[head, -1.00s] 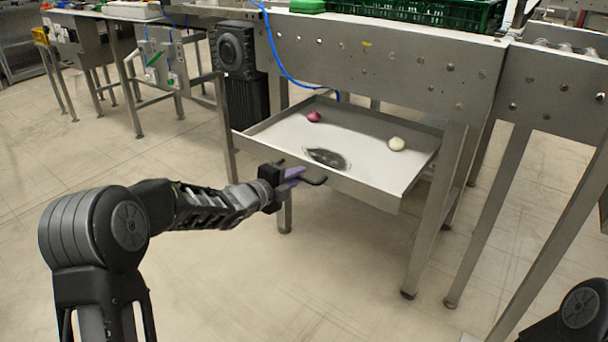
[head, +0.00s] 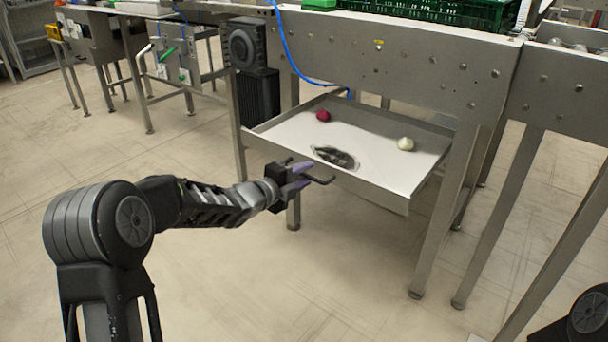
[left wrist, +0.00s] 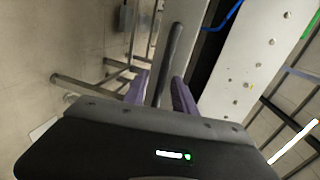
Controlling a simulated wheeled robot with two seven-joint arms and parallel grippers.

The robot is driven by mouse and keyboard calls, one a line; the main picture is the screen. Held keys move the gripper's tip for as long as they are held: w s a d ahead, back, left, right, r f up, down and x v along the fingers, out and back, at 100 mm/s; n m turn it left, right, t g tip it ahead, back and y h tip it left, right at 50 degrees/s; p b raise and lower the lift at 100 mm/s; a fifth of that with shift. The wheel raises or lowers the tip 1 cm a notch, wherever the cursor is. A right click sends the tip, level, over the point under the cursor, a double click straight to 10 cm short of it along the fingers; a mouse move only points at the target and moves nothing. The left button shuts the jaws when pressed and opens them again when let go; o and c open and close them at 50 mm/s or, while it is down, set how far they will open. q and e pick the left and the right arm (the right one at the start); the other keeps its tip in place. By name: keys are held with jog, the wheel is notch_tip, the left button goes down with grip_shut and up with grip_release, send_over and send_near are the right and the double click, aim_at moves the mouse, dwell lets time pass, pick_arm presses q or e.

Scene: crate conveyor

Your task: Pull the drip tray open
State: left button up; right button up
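The drip tray (head: 375,192) is a shallow metal tray under the conveyor frame. It stands out in front of the frame, with its inside open to view. Its dark bar handle (head: 323,181) sits on the front wall. My left gripper (head: 307,175) is at this handle with its purple fingers apart. In the left wrist view the handle bar (left wrist: 171,58) runs between the two fingers of the left gripper (left wrist: 160,90), with a gap showing on each side. My right gripper is out of view; only a dark part of mine shows at lower right.
A red onion (head: 323,116), a white onion (head: 405,144) and a dark puddle (head: 336,157) lie in the tray. Metal legs (head: 446,215) stand right of it. A blue hose (head: 290,62) hangs behind. A green crate (head: 440,10) sits above. The floor in front is clear.

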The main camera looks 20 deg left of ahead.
pick_arm(q)
jog(key=p+v, duration=0.1)
jog(key=v, duration=0.6)
jog(key=shift+s+p, duration=0.25)
jog(key=shift+p, duration=0.15)
jog(key=shift+a, duration=0.1)
